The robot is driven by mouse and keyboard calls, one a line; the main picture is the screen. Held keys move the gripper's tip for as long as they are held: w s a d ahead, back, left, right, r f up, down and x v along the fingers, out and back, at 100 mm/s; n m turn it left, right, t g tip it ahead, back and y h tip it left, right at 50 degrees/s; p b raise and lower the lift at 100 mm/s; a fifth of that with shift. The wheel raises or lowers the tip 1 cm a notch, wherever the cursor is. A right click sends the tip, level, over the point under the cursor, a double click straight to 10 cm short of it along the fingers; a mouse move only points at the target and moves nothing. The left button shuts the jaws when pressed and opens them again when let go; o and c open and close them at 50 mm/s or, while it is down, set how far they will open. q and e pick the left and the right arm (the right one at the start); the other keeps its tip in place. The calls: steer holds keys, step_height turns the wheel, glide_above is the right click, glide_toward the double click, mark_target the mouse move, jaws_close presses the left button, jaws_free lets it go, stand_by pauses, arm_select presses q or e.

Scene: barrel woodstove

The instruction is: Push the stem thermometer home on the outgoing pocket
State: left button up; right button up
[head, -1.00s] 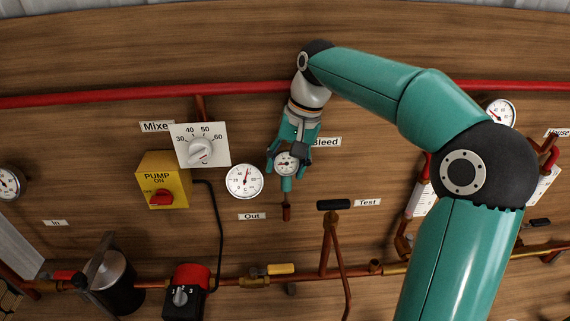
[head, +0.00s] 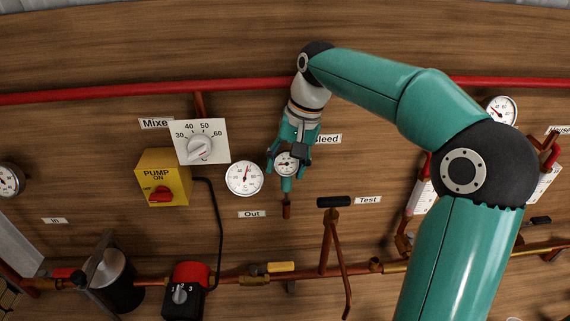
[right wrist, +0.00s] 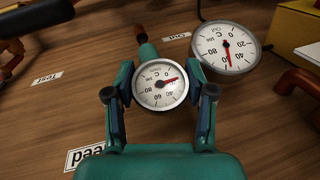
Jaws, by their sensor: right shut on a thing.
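The stem thermometer (head: 287,163) is a small round white dial with a red pointer, in the middle of the head view. My right gripper (head: 288,160) is shut on it, and in the right wrist view the dial (right wrist: 160,84) sits between the two fingers. I cannot tell whether the stem is in a pocket. My left gripper is out of view.
A larger "Out" dial (head: 244,177) is close on the left. The "Out" label (head: 252,214) is below it. A yellow pump box (head: 163,178) and mixer plate (head: 201,142) are further left. A black-handled test valve (head: 334,202) stands to the lower right. A red pipe (head: 150,95) runs above.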

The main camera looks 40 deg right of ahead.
mark_target(286, 189)
steer(key=shift+f+b, duration=1.7)
steer(key=shift+f, duration=0.6)
steer(key=o, duration=1.5)
steer(key=shift+r, duration=0.1)
steer(key=shift+p+v, duration=1.95)
steer(key=shift+v, duration=0.2)
steer(key=shift+p+v, duration=0.55)
steer(key=shift+v, duration=0.3)
